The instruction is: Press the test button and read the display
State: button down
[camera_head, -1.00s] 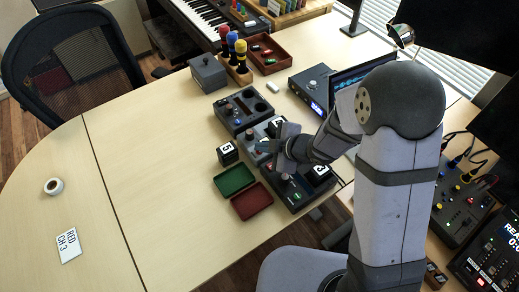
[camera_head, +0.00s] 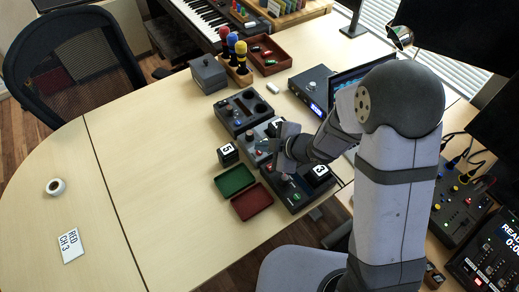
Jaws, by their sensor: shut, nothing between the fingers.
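A dark box (camera_head: 294,201) with a small green patch stands at the table's front right. I cannot tell whether the patch is a lit display or a button, and no reading is legible. My gripper (camera_head: 284,166) is shut and empty, low over the back left part of this box. It hides part of the box top and of the grey panel (camera_head: 256,146) behind. I cannot tell whether the fingertips touch anything. A black cube marked 3 (camera_head: 318,175) is at the box's right. A cube marked 5 (camera_head: 228,154) stands left of the grey panel.
A green tray (camera_head: 220,185) and a red tray (camera_head: 239,209) lie left of the box. A dark holder with round wells (camera_head: 233,121) stands behind. A laptop (camera_head: 352,78) and a device with a blue display (camera_head: 301,92) are further back. The table's left half is mostly clear.

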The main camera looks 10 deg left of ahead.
jog(key=shift+r, duration=0.1)
notch_tip(320, 180, up, 6)
jog(key=p, duration=0.6)
dwell(0.7)
jog(key=s+d+r+m+h, duration=0.1)
jog(key=d+m+h, duration=0.4)
jog(key=d, duration=0.5)
jog(key=s+d+r+m+h, duration=0.1)
jog(key=d+r+m+h, duration=0.15)
jog(key=d+m, duration=0.55)
jog(key=s+d+m+g, duration=0.2)
jog(key=s+d+m, duration=0.1)
jog(key=s, duration=0.4)
jog(key=s+d+r+m+g, duration=0.1)
jog(key=s+d+m+g, duration=0.1)
jog(key=s, duration=0.6)
jog(key=shift+d+r+m+g, duration=0.3)
jog(key=shift+d+m+g, duration=0.15)
jog(key=shift+m, duration=0.75)
